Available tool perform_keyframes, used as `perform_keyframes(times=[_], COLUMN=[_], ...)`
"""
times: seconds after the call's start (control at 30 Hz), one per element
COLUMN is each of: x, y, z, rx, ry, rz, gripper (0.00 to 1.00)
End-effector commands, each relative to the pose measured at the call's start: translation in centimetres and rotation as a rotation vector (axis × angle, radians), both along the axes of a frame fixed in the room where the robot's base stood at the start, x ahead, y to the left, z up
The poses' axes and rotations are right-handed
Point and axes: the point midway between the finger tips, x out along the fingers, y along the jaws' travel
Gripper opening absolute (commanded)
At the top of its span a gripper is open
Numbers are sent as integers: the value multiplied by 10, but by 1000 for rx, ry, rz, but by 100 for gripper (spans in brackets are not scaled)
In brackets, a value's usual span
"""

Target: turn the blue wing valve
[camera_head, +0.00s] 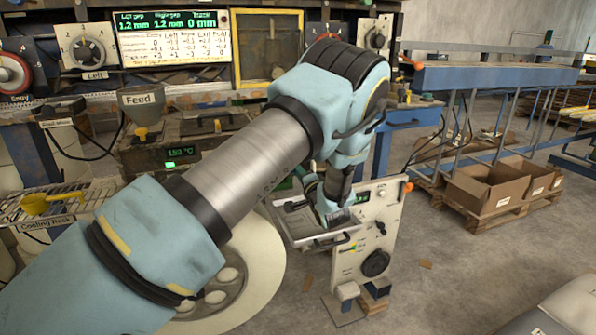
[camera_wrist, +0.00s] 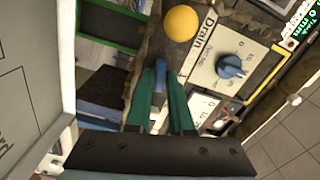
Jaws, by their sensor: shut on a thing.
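In the wrist view, the green fingers of my gripper (camera_wrist: 160,82) reach forward and are shut on a narrow blue piece (camera_wrist: 160,72), which I take to be the blue wing valve. Only a strip of it shows between the fingertips; the fingers hide the rest, so its turn angle cannot be told. A separate blue knob (camera_wrist: 230,67) sits on a pale dial panel to the right, clear of the fingers. In the head view, my gripper (camera_head: 333,212) is low in front of the pale machine panel (camera_head: 375,225), and the valve cannot be made out there.
A yellow ball-shaped part (camera_wrist: 181,23) is just beyond the fingertips, beside the "Drain" label (camera_wrist: 208,34). In the head view, a black knob (camera_head: 376,263) is lower on the pale panel. Cardboard boxes (camera_head: 485,190) stand on a pallet at right, with open floor before them.

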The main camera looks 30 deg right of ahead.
Motion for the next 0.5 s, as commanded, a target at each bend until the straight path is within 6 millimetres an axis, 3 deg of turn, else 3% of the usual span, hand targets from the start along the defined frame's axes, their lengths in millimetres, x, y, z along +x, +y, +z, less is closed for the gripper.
perform_keyframes(times=[0.5], x=[-1], y=[0], z=[-2], rx=[246], ry=[-29], rz=[-1], gripper=[0])
